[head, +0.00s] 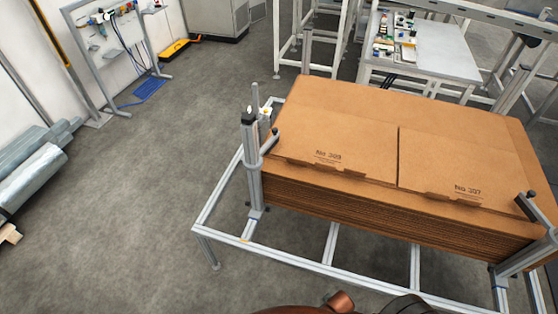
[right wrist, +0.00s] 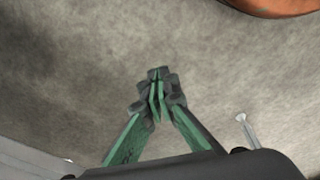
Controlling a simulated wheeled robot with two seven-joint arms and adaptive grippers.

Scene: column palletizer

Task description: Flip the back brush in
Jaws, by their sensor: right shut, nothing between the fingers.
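I cannot make out a brush for certain in either view. In the head view, a stack of flat brown cardboard (head: 345,130) lies in an aluminium frame (head: 221,189). An upright post (head: 250,150) with a black-tipped fitting stands at its left front corner. A second post (head: 520,262) with a dark knob stands at the right front corner. In the right wrist view, my right gripper (right wrist: 158,82) has green fingers with dark tips. The tips are together and empty, over bare grey floor. My left gripper is in neither view.
Open grey floor (head: 130,200) lies left of the frame. A white table (head: 430,58) with small items stands behind the stack. A panel stand (head: 108,55) and wrapped rolls (head: 30,165) are at the left. The frame's low rails stick out in front of the stack.

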